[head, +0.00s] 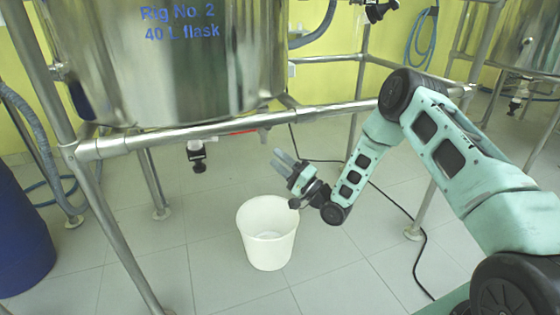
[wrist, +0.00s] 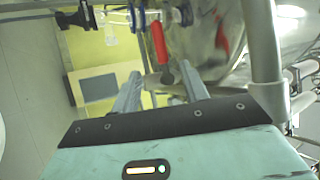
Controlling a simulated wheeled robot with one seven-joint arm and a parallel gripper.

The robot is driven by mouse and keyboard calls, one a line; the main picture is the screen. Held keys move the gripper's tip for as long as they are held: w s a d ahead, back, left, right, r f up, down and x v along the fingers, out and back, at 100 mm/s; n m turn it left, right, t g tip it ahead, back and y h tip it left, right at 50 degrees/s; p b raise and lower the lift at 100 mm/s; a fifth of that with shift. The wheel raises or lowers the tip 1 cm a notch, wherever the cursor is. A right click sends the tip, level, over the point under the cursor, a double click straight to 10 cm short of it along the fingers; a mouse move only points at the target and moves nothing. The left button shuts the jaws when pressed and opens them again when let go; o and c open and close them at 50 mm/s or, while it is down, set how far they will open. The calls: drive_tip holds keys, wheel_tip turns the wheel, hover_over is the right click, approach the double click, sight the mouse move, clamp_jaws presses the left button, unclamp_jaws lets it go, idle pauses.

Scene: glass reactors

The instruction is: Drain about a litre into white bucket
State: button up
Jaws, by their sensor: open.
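The white bucket (head: 262,250) stands upright on the floor, and I see no liquid in it. The steel vessel (head: 180,70) marked "Rig No. 2 40 L flask" hangs in its frame above and behind. Under it is a drain outlet with a black end (head: 197,160), left of the bucket in the picture. A red lever (head: 243,132) shows just below the frame's rail. My gripper (head: 284,158) is open and empty, above the bucket's right rim and right of the lever. In the wrist view the red lever (wrist: 158,42) appears ahead, between and beyond the open fingertips (wrist: 160,74).
A steel frame rail (head: 220,128) and legs surround the vessel. A blue drum (head: 22,240) stands at left. A black cable (head: 392,277) runs over the floor at right. A second vessel (head: 525,40) is at the far right. The floor around the bucket is mostly clear.

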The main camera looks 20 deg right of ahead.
drive_tip(key=shift+c, duration=0.3)
drive_tip(key=c, duration=0.5)
drive_tip(key=shift+w+a+r+h+b, duration=0.2)
drive_tip(key=shift+w+a+h+b, duration=0.05)
drive_tip(key=shift+h+b, duration=0.1)
clamp_jaws()
drive_tip(key=s+a+r+n+t+h+b, duration=0.1)
drive_tip(key=a+r+n+h+b, duration=0.25)
drive_tip(key=h, duration=0.25)
drive_tip(key=s+a+r+n+h+b, duration=0.1)
drive_tip(key=a+r+n+h+b, duration=0.1)
drive_tip(key=a+n+h+b, duration=0.25)
drive_tip(key=w+d+r+h+b, duration=0.1)
drive_tip(key=w+r, duration=0.1)
drive_tip(key=w, duration=0.7)
drive_tip(key=shift+w+n+b, duration=0.3)
drive_tip(key=shift+w+b, duration=0.05)
